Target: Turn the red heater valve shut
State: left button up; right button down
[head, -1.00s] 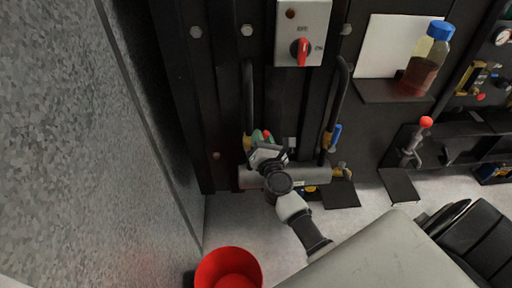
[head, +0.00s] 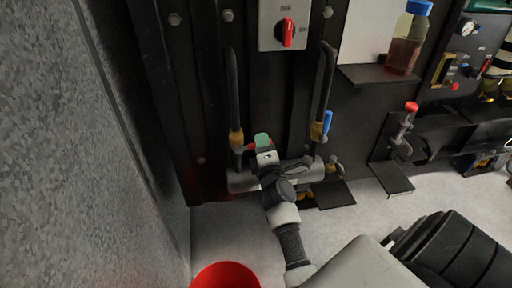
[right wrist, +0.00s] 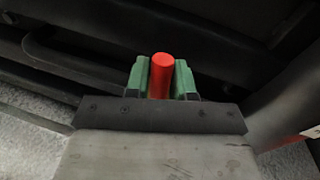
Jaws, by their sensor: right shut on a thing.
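The red heater valve handle (right wrist: 161,76) stands between the green fingertips of my right gripper (right wrist: 161,80) in the right wrist view, and the fingers are shut on it. In the head view my right gripper (head: 263,141) is just right of the left hose's brass fitting (head: 236,138). A short piece of the red handle (head: 250,147) shows between fitting and gripper, pointing sideways, across the hose line. The rest is hidden by the gripper. The grey heater cylinder (head: 241,182) lies below, partly covered by my wrist. My left gripper is not in view.
A blue valve handle (head: 327,122) stands upright on the right hose. A switch box (head: 284,12) with a red knob is above. A red bucket (head: 225,276) stands on the floor at the bottom. A grey wall (head: 85,170) is close on the left.

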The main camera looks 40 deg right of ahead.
jog(key=shift+f+m+b, duration=0.35)
jog(key=shift+f+m, duration=0.2)
jog(key=shift+m, duration=0.35)
jog(key=shift+f+h, duration=0.1)
jog(key=shift+h, duration=0.2)
jog(key=shift+m, duration=0.3)
jog(key=c, duration=1)
grip_release()
jog(key=shift+o, duration=0.2)
notch_tip(320, 180, up, 5)
jog(key=shift+s+d+f+p, duration=0.1)
jog(key=shift+s+d+p, duration=0.05)
jog(key=shift+p, duration=0.9)
jog(key=s+d+r+p, duration=0.2)
jog(key=s+d+r, duration=0.2)
jog(key=s, duration=0.6)
notch_tip(320, 180, up, 2)
jog(key=shift+s+d+r, duration=0.1)
jog(key=shift+s+d, duration=0.1)
jog(key=shift+c, duration=0.2)
